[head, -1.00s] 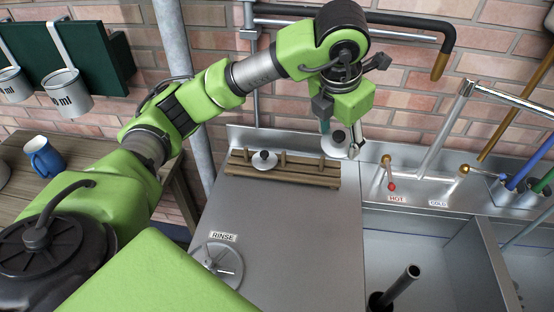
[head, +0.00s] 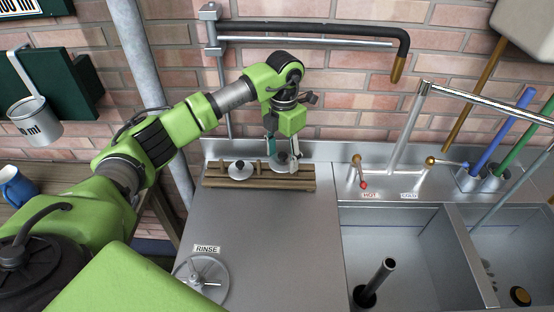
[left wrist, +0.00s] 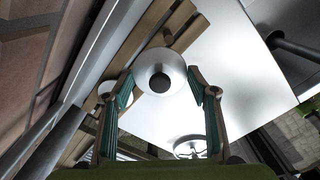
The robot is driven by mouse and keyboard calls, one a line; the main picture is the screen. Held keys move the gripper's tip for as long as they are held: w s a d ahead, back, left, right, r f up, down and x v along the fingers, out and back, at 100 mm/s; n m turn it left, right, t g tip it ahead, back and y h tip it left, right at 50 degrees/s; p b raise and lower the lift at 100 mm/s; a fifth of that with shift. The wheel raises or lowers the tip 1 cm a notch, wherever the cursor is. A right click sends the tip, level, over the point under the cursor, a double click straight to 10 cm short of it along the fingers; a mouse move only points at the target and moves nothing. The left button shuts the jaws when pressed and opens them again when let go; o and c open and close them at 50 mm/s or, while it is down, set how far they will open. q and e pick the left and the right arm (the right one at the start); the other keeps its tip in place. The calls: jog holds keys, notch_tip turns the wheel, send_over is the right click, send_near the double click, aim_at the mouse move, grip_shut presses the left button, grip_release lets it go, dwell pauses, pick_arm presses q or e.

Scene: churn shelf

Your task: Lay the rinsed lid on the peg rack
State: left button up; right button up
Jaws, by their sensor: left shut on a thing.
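The held lid (head: 281,160), a pale metal disc with a dark knob, is at the right part of the wooden peg rack (head: 262,184). My left gripper (head: 283,152) reaches down from above and is shut on this lid. In the left wrist view the lid (left wrist: 160,66) sits between the two fingers (left wrist: 160,98), its dark knob facing the camera. In the head view it overlaps the rack; I cannot tell whether it touches the slats. A second lid (head: 240,170) with a dark knob rests on the rack's left part. My right gripper is not in view.
The rack stands on a steel counter (head: 265,240) against a brick wall. A wheel labelled RINSE (head: 203,282) is at the front left. Right are hot and cold taps (head: 359,168), a sink (head: 388,245) with an upright pipe, and brushes (head: 505,135). The middle counter is clear.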

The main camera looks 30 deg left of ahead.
aim_at(277, 158)
pick_arm(q)
jog(key=shift+w+a+f, duration=0.25)
jog(key=shift+a+f, duration=0.15)
jog(key=shift+f, duration=0.1)
jog(key=shift+w+a+f, duration=0.2)
jog(key=shift+a+f, duration=0.2)
jog(key=shift+f, duration=0.1)
jog(key=f+p, duration=0.2)
jog(key=f, duration=0.1)
jog(key=shift+a, duration=0.2)
jog(key=shift+w+f, duration=0.1)
jog(key=shift+f, duration=0.25)
jog(key=shift+f, duration=0.1)
jog(key=shift+f, duration=0.15)
jog(key=o, duration=1.1)
